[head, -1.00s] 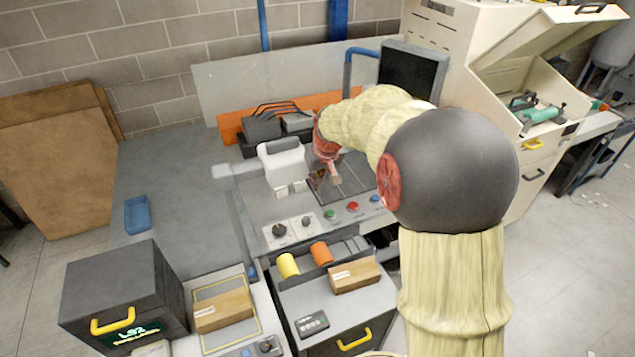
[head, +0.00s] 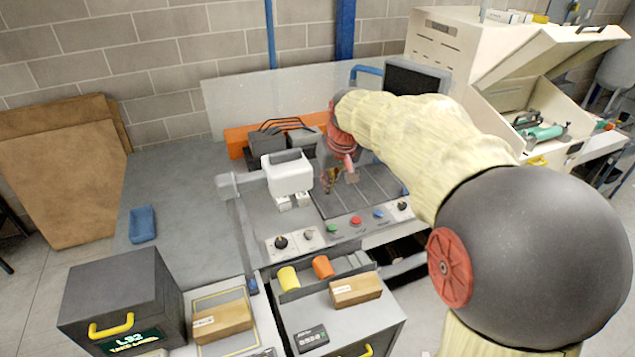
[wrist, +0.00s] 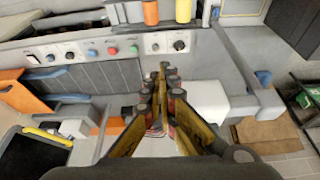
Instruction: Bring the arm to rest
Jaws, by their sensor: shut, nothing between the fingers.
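My gripper (head: 338,182) hangs at the end of my arm over the grey machine table, just right of the white box-shaped unit (head: 287,172). In the wrist view my gripper (wrist: 162,72) has its fingers together with nothing between them. The dark slatted plate (head: 365,192) lies below and to the right of it. My arm reaches in from the right, its cream cover and dark elbow hiding part of the table's right side.
A control strip with coloured buttons (head: 356,221) runs along the table's front. Small cartons (head: 355,291) and yellow and orange cylinders (head: 322,267) stand nearer. A monitor (head: 415,80) and a cream machine (head: 480,60) stand behind right. A blue tray (head: 142,224) lies on the clear grey surface at left.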

